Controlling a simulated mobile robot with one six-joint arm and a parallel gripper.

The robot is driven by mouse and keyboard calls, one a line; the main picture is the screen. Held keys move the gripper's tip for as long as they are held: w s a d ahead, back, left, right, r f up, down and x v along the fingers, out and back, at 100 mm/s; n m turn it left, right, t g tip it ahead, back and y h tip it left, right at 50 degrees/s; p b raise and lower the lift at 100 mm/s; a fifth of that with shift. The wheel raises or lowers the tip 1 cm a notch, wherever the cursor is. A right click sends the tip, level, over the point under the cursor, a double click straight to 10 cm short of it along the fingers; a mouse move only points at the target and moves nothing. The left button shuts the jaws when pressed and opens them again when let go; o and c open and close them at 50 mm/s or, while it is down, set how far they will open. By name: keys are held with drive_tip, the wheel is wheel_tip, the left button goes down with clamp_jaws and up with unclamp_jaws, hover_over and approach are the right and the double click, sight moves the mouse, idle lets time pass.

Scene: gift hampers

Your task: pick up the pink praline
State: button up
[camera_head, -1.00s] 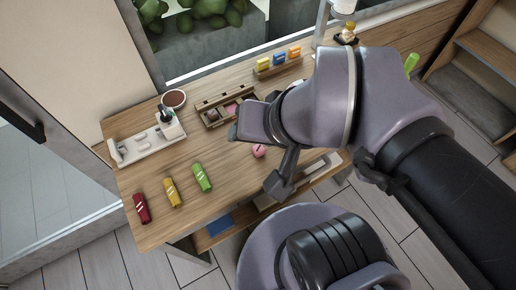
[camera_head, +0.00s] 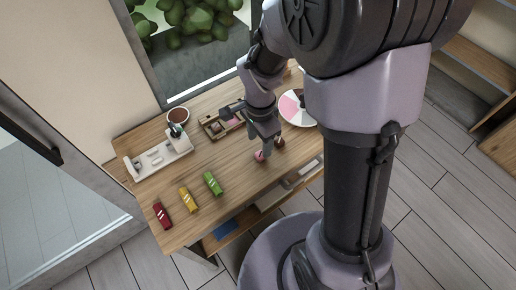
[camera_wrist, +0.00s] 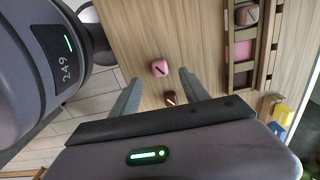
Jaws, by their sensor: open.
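The pink praline (camera_wrist: 160,68) lies on the wooden table; in the wrist view it shows between the tips of my open gripper (camera_wrist: 160,76). A dark brown praline (camera_wrist: 170,98) lies close to it, nearer the palm in that view. In the head view the pink praline (camera_head: 260,156) is partly hidden by my gripper (camera_head: 267,149), which points down over it, and the brown praline (camera_head: 279,142) is just to the right. The jaws hold nothing. Their exact height above the table is hard to tell.
A wooden box (camera_wrist: 230,68) at the right of the wrist view holds another pink praline and a brown one.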

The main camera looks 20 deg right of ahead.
sight(260, 154)
wheel_tip(260, 154, down, 6)
drive_tip(key=b, duration=0.3)
drive_tip(key=shift+w+d+f, duration=0.1)
drive_tip(key=shift+d+f, duration=0.05)
drive_tip(key=shift+f, duration=0.1)
drive_tip(key=shift+r, duration=0.15)
drive_tip(key=shift+c, duration=0.8)
clamp_jaws()
